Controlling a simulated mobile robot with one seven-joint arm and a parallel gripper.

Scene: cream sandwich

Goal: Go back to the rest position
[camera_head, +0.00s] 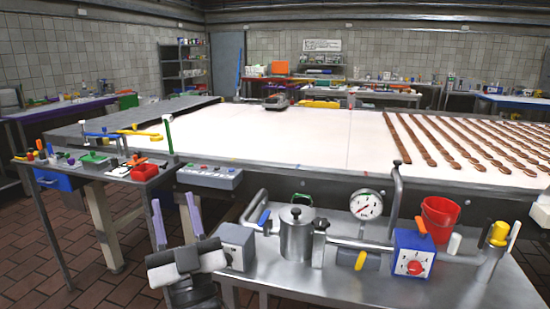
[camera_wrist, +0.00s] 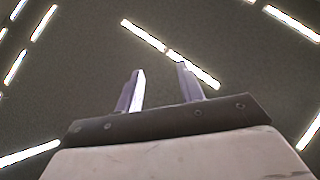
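My gripper (camera_head: 176,220) is at the lower left of the head view, in front of the machine and pointing upward. Its two pale purple fingers stand apart with nothing between them. In the wrist view the gripper (camera_wrist: 160,88) also shows open and empty, against a dark ceiling with bright strip lights (camera_wrist: 195,70). No object touches the fingers.
A metal bench (camera_head: 440,285) holds a steel pot (camera_head: 297,235), a gauge (camera_head: 366,204), a blue box (camera_head: 413,255) and a red bucket (camera_head: 439,217). A white conveyor (camera_head: 290,135) carries rows of brown pieces (camera_head: 440,140). A tool-strewn side table (camera_head: 100,170) stands at left.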

